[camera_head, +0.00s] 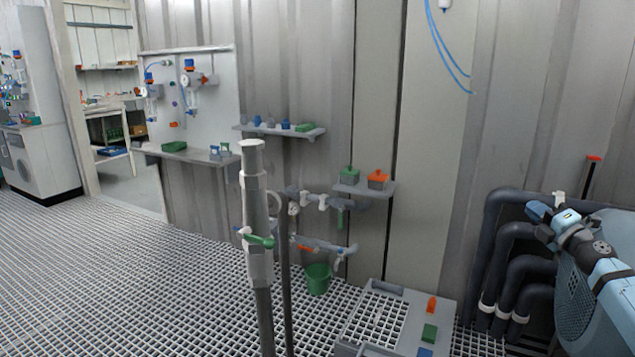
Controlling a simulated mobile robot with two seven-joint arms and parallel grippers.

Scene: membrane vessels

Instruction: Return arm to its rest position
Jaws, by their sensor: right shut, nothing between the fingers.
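My right gripper (541,211) is at the right side of the head view, at the end of my light blue and dark arm, which comes in from the right edge. It is shut and holds nothing. It appears in front of dark pipes, and I cannot tell how far apart they are. My left gripper is not in view.
Thick dark bent pipes (502,262) with white collars stand beside my right arm. A grey post (256,215) with a green-handled valve (260,241) rises from the grating floor (120,285). The left floor is clear.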

